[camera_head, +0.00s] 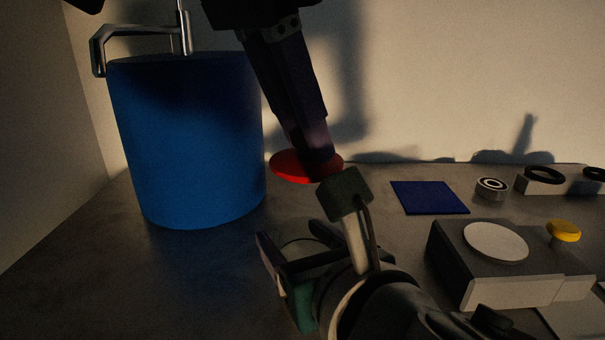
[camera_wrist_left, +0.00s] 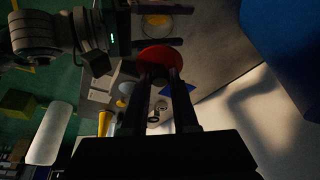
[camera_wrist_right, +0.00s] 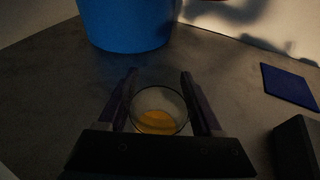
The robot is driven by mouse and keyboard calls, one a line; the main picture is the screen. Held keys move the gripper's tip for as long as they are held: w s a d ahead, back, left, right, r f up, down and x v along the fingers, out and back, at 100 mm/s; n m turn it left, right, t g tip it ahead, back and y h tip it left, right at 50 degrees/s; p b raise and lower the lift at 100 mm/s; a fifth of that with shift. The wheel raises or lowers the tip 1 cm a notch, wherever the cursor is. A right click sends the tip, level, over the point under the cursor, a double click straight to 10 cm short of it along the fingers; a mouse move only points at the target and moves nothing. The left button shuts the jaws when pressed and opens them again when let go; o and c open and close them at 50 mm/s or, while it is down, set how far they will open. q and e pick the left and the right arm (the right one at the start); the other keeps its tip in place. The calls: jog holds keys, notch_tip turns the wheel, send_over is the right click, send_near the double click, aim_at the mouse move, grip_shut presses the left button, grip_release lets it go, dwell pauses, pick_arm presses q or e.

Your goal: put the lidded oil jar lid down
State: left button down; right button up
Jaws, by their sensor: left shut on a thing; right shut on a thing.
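My left gripper (camera_head: 318,172) is shut on the red lid (camera_head: 288,164), a flat round disc held in the air above the bench. In the left wrist view the lid (camera_wrist_left: 160,56) sits at the fingertips. My right gripper (camera_wrist_right: 158,85) is shut on the oil jar (camera_wrist_right: 174,97), an open clear glass with orange-yellow oil inside. The jar looks upright, and no lid is on it. The jar also shows in the left wrist view (camera_wrist_left: 158,20), apart from the lid. In the head view my right arm partly hides the jar.
A big blue drum (camera_head: 185,145) with a metal fitting on top stands at the left. A dark blue square mat (camera_head: 430,197) lies flat and bare right of the lid. A dark box with a white disc (camera_head: 495,242) and yellow knob (camera_head: 563,231) stands at the right, ring parts (camera_head: 491,186) behind it.

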pick_arm(q)
notch_tip(320, 180, up, 2)
jog(key=shift+r, duration=0.1)
jog(key=d+f+m, duration=0.1)
jog(key=d+f, duration=0.3)
jog(key=s+d+f+m+g, duration=0.1)
jog(key=d+f+m, duration=0.1)
jog(key=d+f, duration=0.2)
jog(key=s+d+f+m, duration=0.1)
jog(key=d+f, duration=0.3)
jog(key=f, duration=0.1)
jog(key=shift+f+m+g, duration=0.2)
jog(key=shift+m+g, duration=0.1)
jog(key=shift+g, duration=0.1)
jog(key=shift+h, duration=0.3)
jog(key=shift+w+f, duration=0.1)
jog(key=shift+f, duration=2.1)
jog(key=shift+f, duration=0.15)
jog(key=c, duration=0.7)
grip_release()
